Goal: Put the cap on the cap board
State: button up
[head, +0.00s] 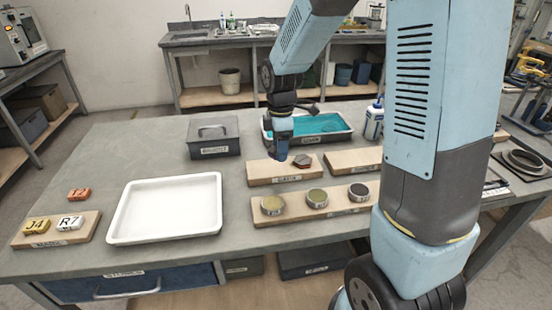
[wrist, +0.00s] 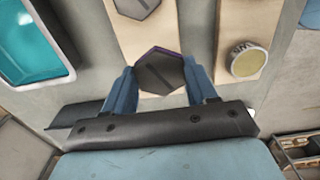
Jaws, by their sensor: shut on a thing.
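My gripper (wrist: 161,76) is shut on a dark hexagonal cap (wrist: 160,74) with a purple edge, one finger on each side. In the head view my gripper (head: 282,155) points down over the left part of a wooden board (head: 262,175). The held cap is not distinct there. I cannot tell whether the held cap touches the board. The board's label is too small to read.
A front wooden board (head: 295,215) holds three round tins. Another wooden board (head: 350,161) is to the right. Behind stand a grey lidded box (head: 212,138) and a teal-lined tray (head: 345,124). An empty white tray (head: 165,208) and a board with lettered blocks (head: 52,240) are left.

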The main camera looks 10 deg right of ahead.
aim_at(275, 148)
jog(key=shift+w+a+f, duration=0.35)
jog(key=shift+w+f, duration=0.05)
jog(key=shift+f, duration=0.2)
jog(key=shift+w+a+f, duration=0.3)
jog(key=shift+w+f, duration=0.05)
jog(key=shift+f, duration=1.7)
jog(key=shift+f, duration=0.1)
jog(key=o, duration=1.4)
